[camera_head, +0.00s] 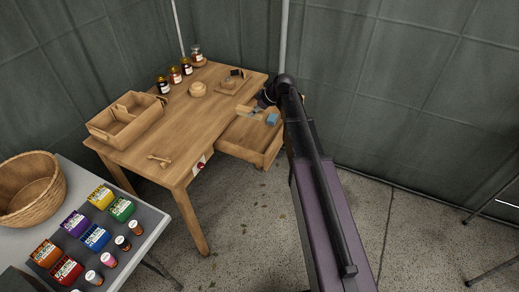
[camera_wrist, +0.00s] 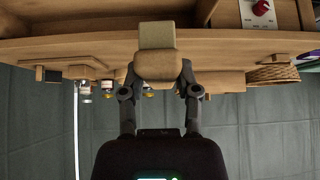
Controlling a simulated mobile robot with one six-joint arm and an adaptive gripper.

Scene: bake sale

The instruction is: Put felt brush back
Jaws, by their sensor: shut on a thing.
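My gripper (camera_wrist: 157,84) is shut on a small block, which I take to be the felt brush (camera_wrist: 157,66). The block has a rounded tan wooden body and a paler grey-beige part. In the head view my gripper (camera_head: 264,102) is at the right end of the wooden table, by the open drawer (camera_head: 238,150). My arm hides part of that area, and I cannot make out the held block there. The wrist view appears upside down, with the table's wood across the top behind the block.
A blue block (camera_head: 271,118) lies in the drawer. The wooden table (camera_head: 150,150) bears a divided wooden box (camera_head: 126,118), several jars (camera_head: 175,76) and a round wooden piece (camera_head: 198,88). A red knob (camera_head: 200,165) sits on its front. A wicker basket (camera_head: 30,188) stands at left.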

